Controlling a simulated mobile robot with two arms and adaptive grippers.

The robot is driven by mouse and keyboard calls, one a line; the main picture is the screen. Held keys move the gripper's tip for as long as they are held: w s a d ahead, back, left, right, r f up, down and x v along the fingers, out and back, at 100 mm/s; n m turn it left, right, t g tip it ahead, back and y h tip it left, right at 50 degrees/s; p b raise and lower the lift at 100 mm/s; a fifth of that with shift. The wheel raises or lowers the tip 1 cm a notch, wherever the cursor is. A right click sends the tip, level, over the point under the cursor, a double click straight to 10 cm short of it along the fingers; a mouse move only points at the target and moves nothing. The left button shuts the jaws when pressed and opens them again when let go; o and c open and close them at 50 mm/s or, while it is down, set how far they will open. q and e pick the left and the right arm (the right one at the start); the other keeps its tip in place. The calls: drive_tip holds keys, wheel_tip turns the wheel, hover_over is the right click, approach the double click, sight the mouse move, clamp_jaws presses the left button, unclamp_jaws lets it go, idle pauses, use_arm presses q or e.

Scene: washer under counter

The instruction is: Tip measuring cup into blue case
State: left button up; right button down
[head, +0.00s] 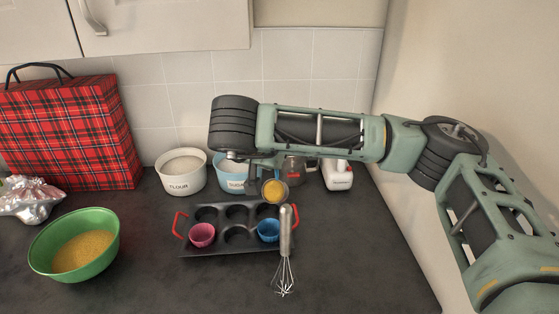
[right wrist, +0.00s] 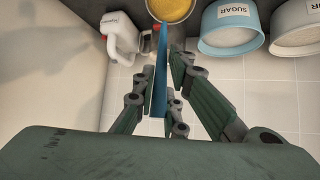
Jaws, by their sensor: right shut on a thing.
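My right gripper (right wrist: 163,82) is shut on the blue handle (right wrist: 160,65) of the measuring cup. The cup (right wrist: 172,10) holds a yellow filling and also shows in the head view (head: 274,190). It appears roughly upright, near the back right of the muffin tin (head: 236,243). The blue case (head: 268,231) sits in a front right hollow of the tin, a little in front of the cup in the picture. In the head view my right fingers are largely hidden by the wrist. My left gripper is not in view.
A pink case (head: 202,235) sits in the tin. A whisk (head: 285,240) is by its right side. Behind stand a flour bowl (head: 181,175), a blue sugar bowl (head: 232,178) and a white appliance (head: 338,175). A green bowl (head: 108,245) with yellow contents is left. The right counter is clear.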

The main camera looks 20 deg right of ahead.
drive_tip(key=s+a+f+t+h+b, duration=0.2)
drive_tip(key=s+a+t+h+b, duration=0.2)
drive_tip(key=b, duration=0.3)
drive_tip(key=shift+s+a+f+n+t+h, duration=0.2)
drive_tip(key=shift+s+a+n+t+h, duration=0.15)
drive_tip(key=shift+a+t, duration=0.2)
idle(0.9)
